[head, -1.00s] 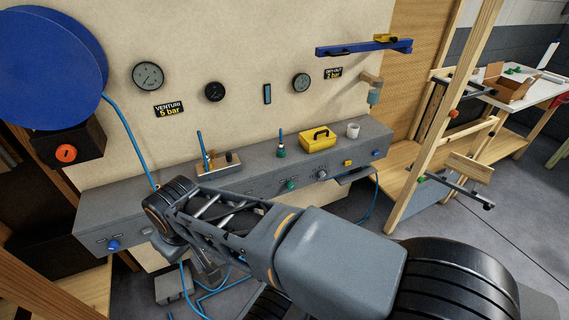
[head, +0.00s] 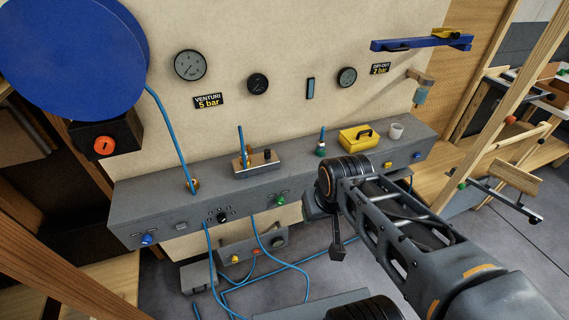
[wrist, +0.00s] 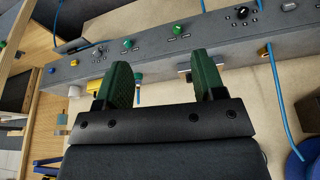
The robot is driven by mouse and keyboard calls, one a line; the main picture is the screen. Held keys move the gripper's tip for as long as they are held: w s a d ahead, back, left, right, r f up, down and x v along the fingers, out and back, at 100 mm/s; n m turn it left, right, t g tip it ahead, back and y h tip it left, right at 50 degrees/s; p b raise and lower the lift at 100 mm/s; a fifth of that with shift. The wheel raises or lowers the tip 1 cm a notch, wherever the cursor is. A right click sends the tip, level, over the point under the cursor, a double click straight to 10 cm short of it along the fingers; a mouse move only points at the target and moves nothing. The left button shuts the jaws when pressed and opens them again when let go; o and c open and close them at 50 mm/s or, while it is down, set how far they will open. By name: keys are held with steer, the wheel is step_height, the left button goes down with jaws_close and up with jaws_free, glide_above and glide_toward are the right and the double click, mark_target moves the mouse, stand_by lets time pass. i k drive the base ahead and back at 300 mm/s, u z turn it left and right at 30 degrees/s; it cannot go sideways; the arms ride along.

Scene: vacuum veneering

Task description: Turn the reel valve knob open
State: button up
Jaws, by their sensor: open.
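The orange round knob (head: 104,147) sits on the front of a black box (head: 124,134) under the big blue reel (head: 75,50), at the left of the head view. A small light mark shows on the knob; its exact setting is too small to read. My gripper (wrist: 160,82) shows in the wrist view with two green finger pads spread apart and nothing between them. It faces the grey console, well apart from the orange knob. The knob is not visible in the wrist view; only part of the blue reel (wrist: 300,165) shows at its lower right corner.
The long grey console (head: 150,205) carries small knobs and a yellow box (head: 359,138). A blue hose (head: 170,130) runs from the reel to the console. A wooden post (head: 60,270) stands at lower left. Blue hoses (head: 285,264) hang below the console.

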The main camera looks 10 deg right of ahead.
mark_target(147, 239)
steer(key=u, duration=1.95)
steer(key=k, duration=0.3)
steer(key=u, duration=0.45)
steer(key=i, duration=0.4)
steer(key=z, duration=0.05)
